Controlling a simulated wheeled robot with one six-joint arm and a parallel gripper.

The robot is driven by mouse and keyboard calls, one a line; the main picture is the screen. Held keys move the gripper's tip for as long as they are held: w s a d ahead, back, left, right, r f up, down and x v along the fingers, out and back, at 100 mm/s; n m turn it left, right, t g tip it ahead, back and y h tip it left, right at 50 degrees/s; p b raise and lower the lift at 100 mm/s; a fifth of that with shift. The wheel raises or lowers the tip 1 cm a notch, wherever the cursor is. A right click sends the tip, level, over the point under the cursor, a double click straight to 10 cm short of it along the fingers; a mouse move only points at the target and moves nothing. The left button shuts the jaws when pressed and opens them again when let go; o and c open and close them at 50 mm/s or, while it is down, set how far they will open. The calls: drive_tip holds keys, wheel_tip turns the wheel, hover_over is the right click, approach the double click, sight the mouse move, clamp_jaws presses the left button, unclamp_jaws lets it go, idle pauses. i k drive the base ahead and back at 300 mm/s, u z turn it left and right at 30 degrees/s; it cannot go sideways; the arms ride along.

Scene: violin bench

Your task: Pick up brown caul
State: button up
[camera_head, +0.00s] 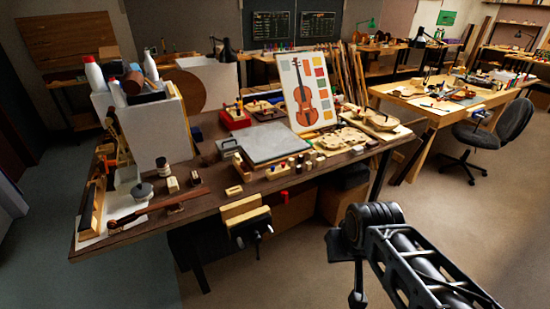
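Several small wooden pieces lie on the dark workbench (215,199). A small brown block (161,166) stands near the white bin, and pale blocks with darker parts (172,184) stand in front of it. I cannot tell which piece is the brown caul at this size. My arm shows at the lower right, in front of the bench and apart from it. My gripper is not clearly seen.
A white bin (158,135) with bottles stands on the bench's left. A grey slab (268,143) and a violin picture board (306,92) stand mid-bench. A vise (245,217) juts from the front edge. A chair (497,130) and second bench (425,107) stand right. Floor in front is open.

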sight(243, 167)
drive_tip(key=z, duration=0.15)
drive_tip(key=i, duration=0.9)
drive_tip(key=u, duration=0.75)
drive_tip(key=i, duration=0.7)
drive_tip(key=u, duration=0.65)
